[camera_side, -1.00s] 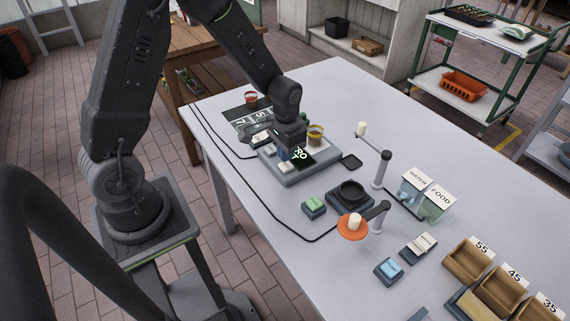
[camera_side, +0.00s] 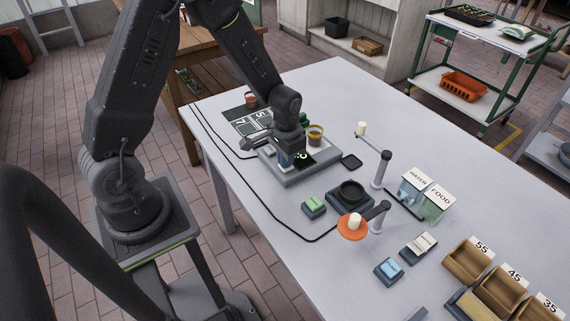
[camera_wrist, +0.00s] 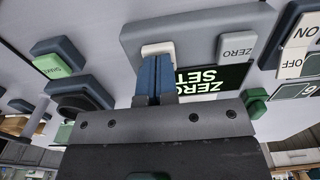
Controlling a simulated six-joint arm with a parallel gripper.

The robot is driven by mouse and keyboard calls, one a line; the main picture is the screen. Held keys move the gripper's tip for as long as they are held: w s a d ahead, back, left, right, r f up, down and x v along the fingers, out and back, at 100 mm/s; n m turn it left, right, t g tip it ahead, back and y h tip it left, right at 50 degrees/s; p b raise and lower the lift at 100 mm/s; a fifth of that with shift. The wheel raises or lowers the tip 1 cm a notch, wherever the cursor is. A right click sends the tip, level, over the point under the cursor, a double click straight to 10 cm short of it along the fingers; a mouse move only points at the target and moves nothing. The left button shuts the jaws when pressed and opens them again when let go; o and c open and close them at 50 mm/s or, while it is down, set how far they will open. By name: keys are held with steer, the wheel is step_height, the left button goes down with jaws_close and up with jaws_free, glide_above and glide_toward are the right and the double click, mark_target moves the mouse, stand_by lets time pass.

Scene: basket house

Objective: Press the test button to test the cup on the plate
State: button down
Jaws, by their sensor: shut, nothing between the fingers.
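A cup (camera_side: 315,136) with a yellowish rim stands on the plate at the right of the grey tester box (camera_side: 300,178). My gripper (camera_side: 284,163) is over the front left of that box, its fingers shut and empty. In the wrist view the blue fingertips (camera_wrist: 156,58) overlap a pale button (camera_wrist: 157,47); contact looks likely, and its label is hidden. A second pale button, marked ZERO (camera_wrist: 237,45), is beside it.
A red cup (camera_side: 250,99) is behind by dark number cards. An ON/OFF switch (camera_wrist: 297,62) is close to the box.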

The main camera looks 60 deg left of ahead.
steer(key=shift+f, duration=0.4)
steer(key=shift+r, duration=1.5)
steer(key=shift+r, duration=3)
steer(key=shift+r, duration=0.1)
steer(key=s+d+r+t, duration=0.2)
steer(key=s+d+r, duration=0.1)
steer(key=s+r, duration=0.5)
steer(key=s+d+r+t, duration=0.3)
steer(key=s+r, duration=0.5)
steer(key=r, duration=0.1)
steer(key=shift+t, duration=0.3)
